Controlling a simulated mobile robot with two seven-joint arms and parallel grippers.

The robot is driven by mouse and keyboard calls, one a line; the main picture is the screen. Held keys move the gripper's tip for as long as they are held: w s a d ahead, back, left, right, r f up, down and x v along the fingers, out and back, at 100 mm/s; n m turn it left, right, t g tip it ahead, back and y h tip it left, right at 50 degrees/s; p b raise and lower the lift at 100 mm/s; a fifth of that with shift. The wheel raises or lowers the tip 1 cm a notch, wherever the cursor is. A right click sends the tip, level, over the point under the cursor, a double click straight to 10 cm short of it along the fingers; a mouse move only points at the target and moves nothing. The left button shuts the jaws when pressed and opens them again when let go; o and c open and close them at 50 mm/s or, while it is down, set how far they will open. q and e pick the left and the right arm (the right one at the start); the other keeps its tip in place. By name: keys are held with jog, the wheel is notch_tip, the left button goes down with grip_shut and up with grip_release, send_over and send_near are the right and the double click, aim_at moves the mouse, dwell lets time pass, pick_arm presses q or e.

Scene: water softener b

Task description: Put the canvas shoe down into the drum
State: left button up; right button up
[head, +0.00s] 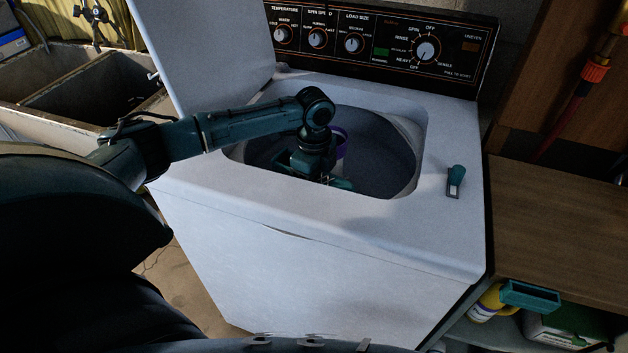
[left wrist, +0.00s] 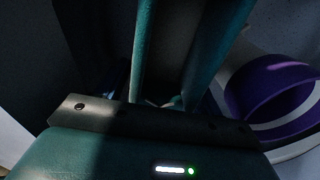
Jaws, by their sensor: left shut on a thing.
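The washer's drum (head: 378,155) is open under its raised lid. My left arm reaches over the rim from the left, and my left gripper (head: 322,181) is down inside the drum, pointing downward. My right gripper is in neither view.
A purple-and-white round part (head: 341,140) stands in the drum right beside my left gripper; it also shows in the left wrist view (left wrist: 275,92). The raised lid (head: 205,50) is at the left. A small teal-handled tool (head: 456,180) lies on the washer top.

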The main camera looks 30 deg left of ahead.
pick_arm(q)
jog(key=o, duration=1.2)
jog(key=shift+c, duration=0.2)
notch_tip(320, 180, up, 13)
jog(key=shift+r, duration=0.1)
